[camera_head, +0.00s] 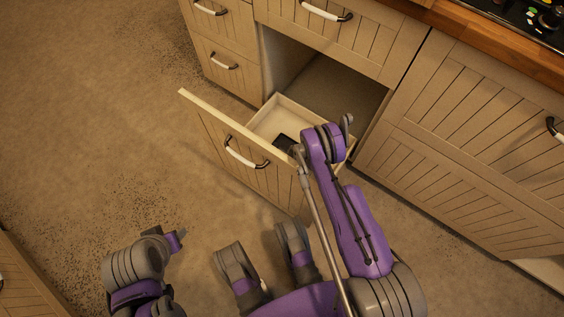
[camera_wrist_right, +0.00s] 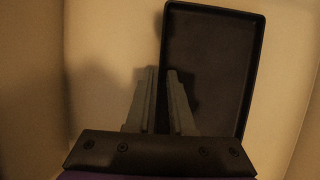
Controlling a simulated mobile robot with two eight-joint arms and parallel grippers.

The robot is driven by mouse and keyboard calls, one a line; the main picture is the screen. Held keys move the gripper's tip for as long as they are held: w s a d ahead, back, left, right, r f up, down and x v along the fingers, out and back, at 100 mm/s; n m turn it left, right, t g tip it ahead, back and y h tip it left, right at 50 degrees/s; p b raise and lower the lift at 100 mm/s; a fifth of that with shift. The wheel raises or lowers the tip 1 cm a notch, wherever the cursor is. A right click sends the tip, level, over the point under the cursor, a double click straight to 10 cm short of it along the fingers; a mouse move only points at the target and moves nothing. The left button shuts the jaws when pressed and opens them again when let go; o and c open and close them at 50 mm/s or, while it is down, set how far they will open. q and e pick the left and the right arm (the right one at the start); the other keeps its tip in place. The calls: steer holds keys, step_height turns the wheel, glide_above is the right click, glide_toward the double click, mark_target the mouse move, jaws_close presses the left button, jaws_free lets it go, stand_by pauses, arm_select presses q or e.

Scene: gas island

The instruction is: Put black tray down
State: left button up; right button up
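The black tray (camera_head: 284,143) is in the pulled-out lower drawer (camera_head: 268,124), mostly hidden by my right arm in the head view. In the right wrist view the tray (camera_wrist_right: 215,60) is a dark rectangle with a raised rim, over the pale drawer interior. My right gripper (camera_wrist_right: 161,72) has its fingers close together on either side of the tray's left rim, and looks shut on it. Whether the tray touches the drawer floor is not clear. My left gripper (camera_head: 176,240) is low at the left of the head view, empty and away from the drawer; its fingers are not clear.
The drawer front (camera_head: 236,151) sticks out from the cabinet with a handle (camera_head: 245,155). A closed drawer (camera_head: 330,35) is above the opening. A wooden worktop (camera_head: 480,28) with a hob (camera_head: 535,18) is at the upper right. The floor (camera_head: 110,120) at left is clear.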

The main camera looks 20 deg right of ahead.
steer(key=shift+o, duration=0.7)
steer(key=p+v, duration=0.3)
steer(key=v, duration=0.9)
